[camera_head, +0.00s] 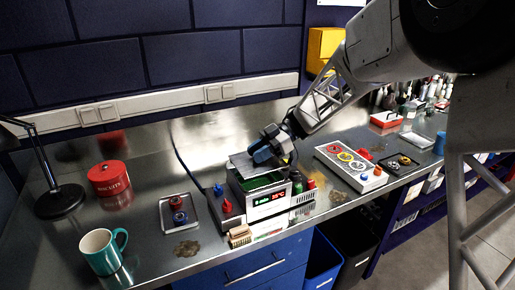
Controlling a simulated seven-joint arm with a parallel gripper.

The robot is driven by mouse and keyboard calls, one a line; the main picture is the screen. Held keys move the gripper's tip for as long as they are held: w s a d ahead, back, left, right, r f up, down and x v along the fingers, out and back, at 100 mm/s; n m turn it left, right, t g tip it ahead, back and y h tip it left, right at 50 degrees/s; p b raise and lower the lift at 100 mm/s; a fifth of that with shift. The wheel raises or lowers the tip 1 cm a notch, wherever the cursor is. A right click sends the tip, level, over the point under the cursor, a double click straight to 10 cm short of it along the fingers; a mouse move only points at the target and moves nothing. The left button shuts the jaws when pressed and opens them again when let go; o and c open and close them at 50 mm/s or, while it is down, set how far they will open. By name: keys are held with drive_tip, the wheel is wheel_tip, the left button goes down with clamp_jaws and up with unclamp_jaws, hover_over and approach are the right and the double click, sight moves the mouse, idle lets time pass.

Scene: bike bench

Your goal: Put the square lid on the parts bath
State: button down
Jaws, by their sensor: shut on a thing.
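The parts bath (268,201) is a box with a lit red and green display on its front, at the middle of the bench. Green content shows through its open top. My gripper (264,152) is above the back of the bath, shut on a flat grey plate that looks like the square lid (240,164). The lid is over the back left part of the bath and looks tilted. The gripper hides its right part. I cannot tell whether the lid touches the bath's rim.
A control box with a red knob (226,205) stands left of the bath. A small tray (166,216) with knobs, a teal mug (101,252) and a red biscuit tin (109,179) are farther left. A panel with colored rings (350,162) lies right.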

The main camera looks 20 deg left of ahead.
sight(258, 165)
drive_tip(key=shift+f, duration=1.65)
drive_tip(key=shift+f, duration=0.65)
idle(1.0)
drive_tip(key=c, duration=0.8)
unclamp_jaws()
drive_tip(key=shift+w+d, duration=0.1)
drive_tip(key=shift+w, duration=0.05)
drive_tip(key=shift+v, duration=3.85)
drive_tip(key=shift+r, duration=0.15)
